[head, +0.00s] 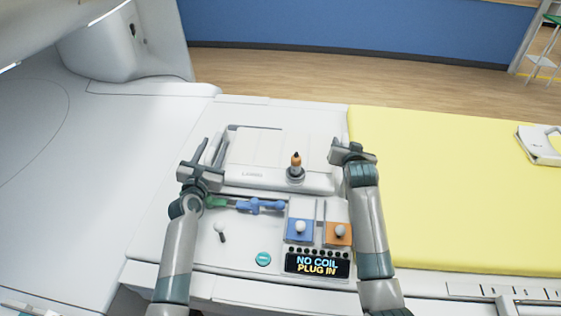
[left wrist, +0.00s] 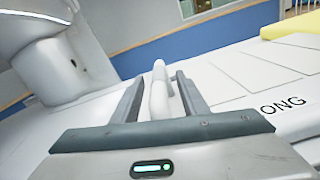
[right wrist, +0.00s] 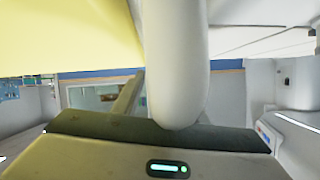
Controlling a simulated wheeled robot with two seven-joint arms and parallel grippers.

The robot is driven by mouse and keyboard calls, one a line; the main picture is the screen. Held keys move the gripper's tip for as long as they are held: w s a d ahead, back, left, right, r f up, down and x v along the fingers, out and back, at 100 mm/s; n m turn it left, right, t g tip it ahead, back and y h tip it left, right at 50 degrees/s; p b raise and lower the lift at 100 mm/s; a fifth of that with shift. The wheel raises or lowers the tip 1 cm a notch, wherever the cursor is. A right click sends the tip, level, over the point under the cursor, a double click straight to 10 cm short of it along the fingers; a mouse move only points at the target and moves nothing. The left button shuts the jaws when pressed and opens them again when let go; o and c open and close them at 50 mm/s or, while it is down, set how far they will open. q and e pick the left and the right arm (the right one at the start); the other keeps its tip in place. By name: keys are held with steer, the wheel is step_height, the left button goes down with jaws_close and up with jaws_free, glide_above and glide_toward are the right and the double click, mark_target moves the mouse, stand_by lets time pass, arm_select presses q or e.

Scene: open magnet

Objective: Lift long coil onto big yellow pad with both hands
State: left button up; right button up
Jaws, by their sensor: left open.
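The long coil (head: 270,150) is a white flat panel lying on the white table left of the big yellow pad (head: 440,200); part of its lettering, "ONG", shows in the left wrist view (left wrist: 280,106). My left gripper (head: 214,152) is at the coil's left end, open, with a white handle (left wrist: 160,92) between its fingers. My right gripper (head: 352,151) is at the coil's right end. In the right wrist view a thick white handle (right wrist: 175,60) passes in front of it and hides one finger, so its grip is unclear.
An orange-tipped grey peg (head: 295,168) stands at the coil's front right. In front are a blue plug (head: 262,206), blue and orange sockets and a display (head: 318,265) reading "NO COIL PLUG IN". A white item (head: 542,145) lies on the pad's far right; the pad's middle is clear.

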arm_select(q)
steer(key=shift+c, duration=0.6)
arm_select(e)
steer(key=shift+c, duration=0.6)
arm_select(q)
jaws_close()
arm_select(e)
jaws_close()
steer(key=shift+d, duration=0.1)
arm_select(q)
steer(key=shift+w+r, duration=0.15)
steer(key=shift+r, duration=0.2)
arm_select(e)
steer(key=shift+w+r, duration=0.15)
steer(key=shift+r, duration=0.15)
arm_select(q)
steer(key=shift+w+f, duration=0.1)
arm_select(e)
steer(key=shift+w+f, duration=0.1)
